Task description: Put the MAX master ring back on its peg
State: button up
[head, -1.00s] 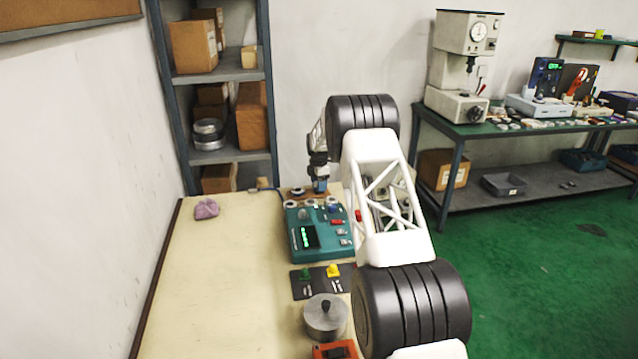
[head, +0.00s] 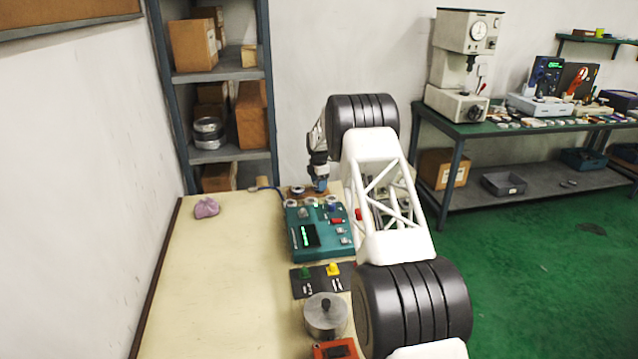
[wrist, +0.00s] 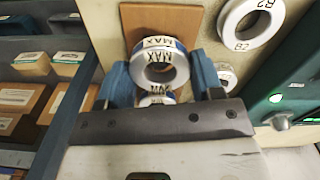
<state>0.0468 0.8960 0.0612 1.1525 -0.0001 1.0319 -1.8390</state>
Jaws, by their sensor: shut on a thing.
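In the wrist view, the MAX master ring (wrist: 160,66), a silver ring with a blue edge and black MAX lettering, sits between the two blue fingers of my gripper (wrist: 161,72). My gripper is shut on it. The ring is over a brown wooden board (wrist: 142,22). I cannot tell whether it is around a peg or above it. A second lettered ring (wrist: 152,100) is partly hidden by the gripper body. In the head view, my gripper (head: 320,185) is low at the board, behind the teal gauge box; the MAX ring is not clear there.
A ring marked B2 (wrist: 252,18) lies right of the board, with another ring (wrist: 226,77) partly hidden. The teal gauge box (head: 318,232) stands just in front of the board. A lidded metal cylinder (head: 325,316) is nearer. The table's left side is clear except a pink cloth (head: 206,207).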

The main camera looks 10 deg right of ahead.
jog(key=shift+f, duration=0.6)
dwell(1.1)
jog(key=o, duration=1.2)
jog(key=shift+o, duration=0.2)
jog(key=shift+r, duration=3.75)
